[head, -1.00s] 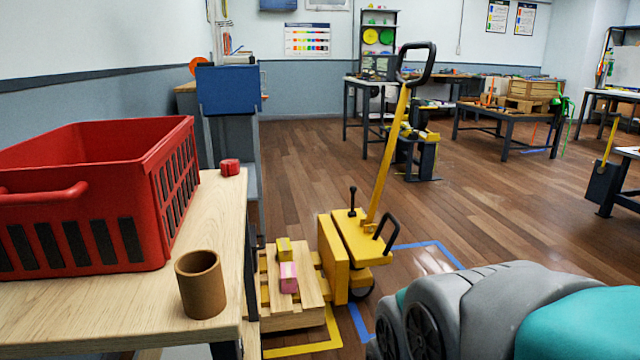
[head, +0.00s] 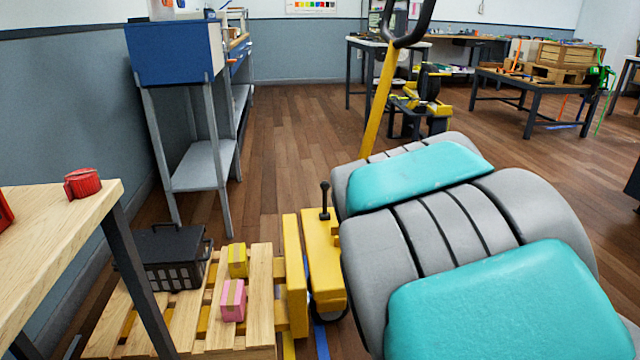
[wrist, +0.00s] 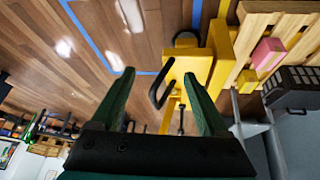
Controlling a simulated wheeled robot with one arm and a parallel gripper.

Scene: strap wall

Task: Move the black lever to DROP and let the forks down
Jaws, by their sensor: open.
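The black lever (head: 324,200), a short upright stick with a round knob, stands on the yellow pallet truck (head: 322,255) in the head view. A thin black stick on the truck (wrist: 190,65) between my fingers in the wrist view may be this lever. My gripper (wrist: 160,95) is open, its two green fingers apart, with nothing held between them. It points towards the truck from some distance. My arm hides the gripper and part of the truck in the head view. No DROP marking is readable.
The pallet carries a pink box (head: 232,300), a yellow box (head: 237,260) and a black crate (head: 175,260). The truck's tall yellow handle (head: 378,100) rises behind my arm. A wooden table (head: 50,235) stands at left. Blue tape (wrist: 90,45) marks open floor beside the truck.

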